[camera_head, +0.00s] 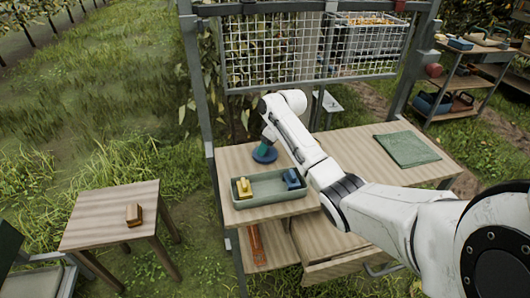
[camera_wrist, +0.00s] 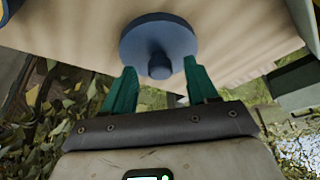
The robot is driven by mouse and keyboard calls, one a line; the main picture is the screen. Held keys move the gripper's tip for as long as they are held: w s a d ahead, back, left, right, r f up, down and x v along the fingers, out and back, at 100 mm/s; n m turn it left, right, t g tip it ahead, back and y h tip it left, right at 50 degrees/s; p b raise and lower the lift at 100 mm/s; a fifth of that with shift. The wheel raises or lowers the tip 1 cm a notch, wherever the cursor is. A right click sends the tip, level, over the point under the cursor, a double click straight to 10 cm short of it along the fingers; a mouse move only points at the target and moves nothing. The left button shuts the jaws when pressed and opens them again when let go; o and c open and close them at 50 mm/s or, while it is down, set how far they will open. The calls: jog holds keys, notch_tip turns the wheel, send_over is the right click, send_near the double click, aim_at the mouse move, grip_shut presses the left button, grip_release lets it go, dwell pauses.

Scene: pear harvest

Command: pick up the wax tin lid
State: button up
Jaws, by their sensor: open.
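The wax tin lid (camera_head: 264,156) is a blue round disc lying on the wooden bench, near its far left part, behind the green tray. In the wrist view the lid (camera_wrist: 146,35) shows its flat face and a short round knob (camera_wrist: 160,66) at its middle. My gripper (camera_wrist: 160,69) is open, with green fingers pointing at the lid. The knob appears between the two fingertips, with a gap on each side. In the head view my gripper (camera_head: 264,147) is right over the lid and partly hides it. I cannot tell its exact height above the lid.
The green tray (camera_head: 270,200) in front of the lid holds a yellow item (camera_head: 243,188) and a blue item (camera_head: 292,179). A folded green cloth (camera_head: 407,149) lies at the bench's right. A wire mesh panel (camera_head: 270,50) stands behind. A small table (camera_head: 108,215) is at left.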

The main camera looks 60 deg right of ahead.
jog(key=shift+w+f, duration=0.15)
jog(key=shift+f, duration=0.15)
jog(key=shift+c, duration=0.3)
grip_shut()
